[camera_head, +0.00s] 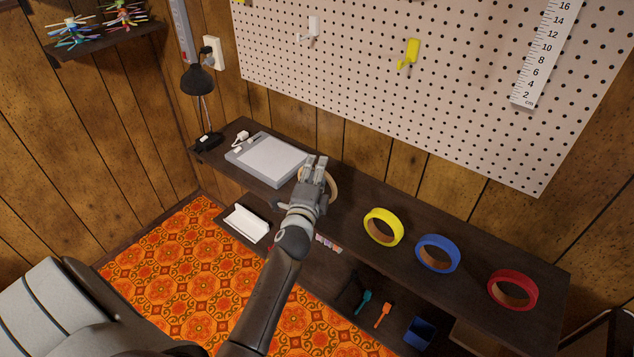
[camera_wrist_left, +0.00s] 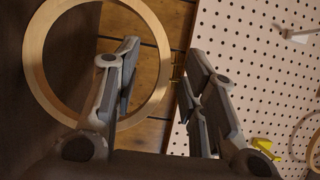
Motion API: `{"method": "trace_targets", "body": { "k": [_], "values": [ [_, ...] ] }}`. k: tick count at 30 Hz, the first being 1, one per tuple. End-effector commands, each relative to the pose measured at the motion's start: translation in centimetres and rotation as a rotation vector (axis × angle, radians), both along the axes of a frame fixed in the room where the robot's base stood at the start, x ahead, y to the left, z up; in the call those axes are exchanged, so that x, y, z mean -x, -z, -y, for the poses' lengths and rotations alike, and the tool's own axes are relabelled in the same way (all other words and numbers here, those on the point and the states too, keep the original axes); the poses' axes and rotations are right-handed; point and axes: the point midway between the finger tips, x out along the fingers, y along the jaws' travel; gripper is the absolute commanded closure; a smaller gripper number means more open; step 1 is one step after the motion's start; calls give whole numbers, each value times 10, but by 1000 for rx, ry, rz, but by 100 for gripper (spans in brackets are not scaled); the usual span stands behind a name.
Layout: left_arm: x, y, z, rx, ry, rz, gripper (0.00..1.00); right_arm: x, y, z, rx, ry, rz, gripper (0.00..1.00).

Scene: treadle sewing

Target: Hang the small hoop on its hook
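A pale wooden hoop (camera_head: 334,186) shows behind my left gripper at the back of the dark bench, partly hidden by it. In the left wrist view this hoop (camera_wrist_left: 34,62) is a large ring on the left, overlapped by one finger. My left gripper (camera_head: 316,160) is over the bench. Its fingers (camera_wrist_left: 165,85) stand apart in the wrist view, with no hoop rim visibly pinched between them. A white hook (camera_head: 314,27) and a yellow hook (camera_head: 412,52) are on the pegboard; both look empty in the head view. My right gripper is out of view.
The pegboard (camera_head: 470,95) carries a ruler (camera_head: 541,55). Yellow (camera_head: 371,226), blue (camera_head: 425,251) and red (camera_head: 497,287) rings sit on the bench's right part. A grey tray (camera_head: 268,158) and black lamp (camera_head: 198,82) stand left. A lower shelf holds small tools and a blue box (camera_head: 420,333).

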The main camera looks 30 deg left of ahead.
Motion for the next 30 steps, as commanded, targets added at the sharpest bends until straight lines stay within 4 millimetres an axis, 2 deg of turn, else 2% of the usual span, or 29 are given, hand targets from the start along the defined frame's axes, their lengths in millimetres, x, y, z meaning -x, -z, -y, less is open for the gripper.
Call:
{"method": "trace_targets", "body": {
  "k": [3, 11, 20, 30],
  "values": [
    [-9, 0, -4, 0, 0, 0, 61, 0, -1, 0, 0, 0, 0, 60],
    [-11, 1, -4, 0, 0, -1, 61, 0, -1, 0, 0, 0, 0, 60],
    [-11, 1, -4, 0, 0, -1, 98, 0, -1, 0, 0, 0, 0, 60],
    [-11, 0, -4, -1, 0, 0, 100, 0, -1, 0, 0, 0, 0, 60]
  ]
}}
